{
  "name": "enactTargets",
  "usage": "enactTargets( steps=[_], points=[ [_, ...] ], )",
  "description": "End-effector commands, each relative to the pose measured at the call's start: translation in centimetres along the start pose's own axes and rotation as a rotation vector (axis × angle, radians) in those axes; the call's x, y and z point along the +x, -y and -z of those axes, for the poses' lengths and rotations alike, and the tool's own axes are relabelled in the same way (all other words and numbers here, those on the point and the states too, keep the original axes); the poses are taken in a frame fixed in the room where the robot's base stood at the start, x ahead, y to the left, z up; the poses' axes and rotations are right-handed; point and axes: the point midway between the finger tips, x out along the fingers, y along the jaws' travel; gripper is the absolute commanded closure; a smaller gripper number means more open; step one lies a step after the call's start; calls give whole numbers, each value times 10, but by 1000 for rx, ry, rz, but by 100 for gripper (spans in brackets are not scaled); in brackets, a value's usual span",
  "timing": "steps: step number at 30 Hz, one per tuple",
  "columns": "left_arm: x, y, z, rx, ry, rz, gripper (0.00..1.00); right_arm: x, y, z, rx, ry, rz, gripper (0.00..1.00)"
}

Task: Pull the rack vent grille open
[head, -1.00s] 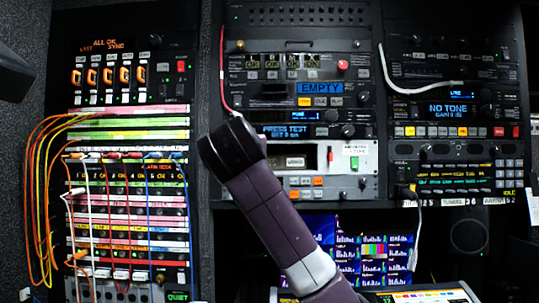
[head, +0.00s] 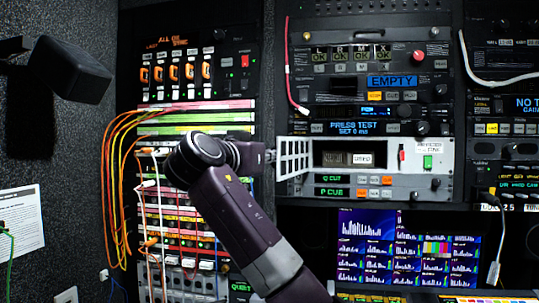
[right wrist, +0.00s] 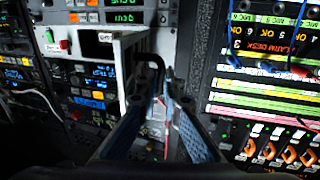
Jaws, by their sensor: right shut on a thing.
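The vent grille (head: 294,158) is a small white slatted panel at the left end of a white rack unit. It stands swung out at an angle from the unit's face. In the right wrist view it shows as a pale panel (right wrist: 124,72) edge-on, with a black bar handle (right wrist: 150,62) on it. My right gripper (head: 270,157) is at the grille's left, outer edge. In the right wrist view its two fingers (right wrist: 163,90) are closed around the handle, partly hiding it. My left gripper is in neither view.
The white unit (head: 390,150) has a display, buttons and a green switch. A patch bay (head: 180,215) with orange, yellow, red and blue cables stands close behind my right arm. Monitors (head: 405,247) sit below. A dark box (head: 72,70) juts from the left wall.

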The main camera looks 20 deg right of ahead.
Motion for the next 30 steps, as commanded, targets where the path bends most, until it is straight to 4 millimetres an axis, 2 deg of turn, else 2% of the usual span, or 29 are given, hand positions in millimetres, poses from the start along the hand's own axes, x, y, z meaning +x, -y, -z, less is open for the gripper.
enactTargets(
  steps=[1, 8, 9, 14, 24, 26, 30],
  points=[
    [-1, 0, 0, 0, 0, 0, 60, 0, -5, 13, 5, -27, -7, 100],
    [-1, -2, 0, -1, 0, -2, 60, 0, -5, 13, 5, -27, -8, 100],
    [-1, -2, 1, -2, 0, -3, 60, 0, -5, 13, 5, -27, -8, 92],
    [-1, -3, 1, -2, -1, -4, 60, 0, -5, 13, 6, -27, -8, 76],
    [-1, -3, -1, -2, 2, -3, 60, -4, -4, 13, 7, -28, -5, 76],
    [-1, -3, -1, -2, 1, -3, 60, -10, -3, 12, 7, -27, -4, 76],
    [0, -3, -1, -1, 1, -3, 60, -34, -2, 11, 9, -26, 1, 76]
  ],
)
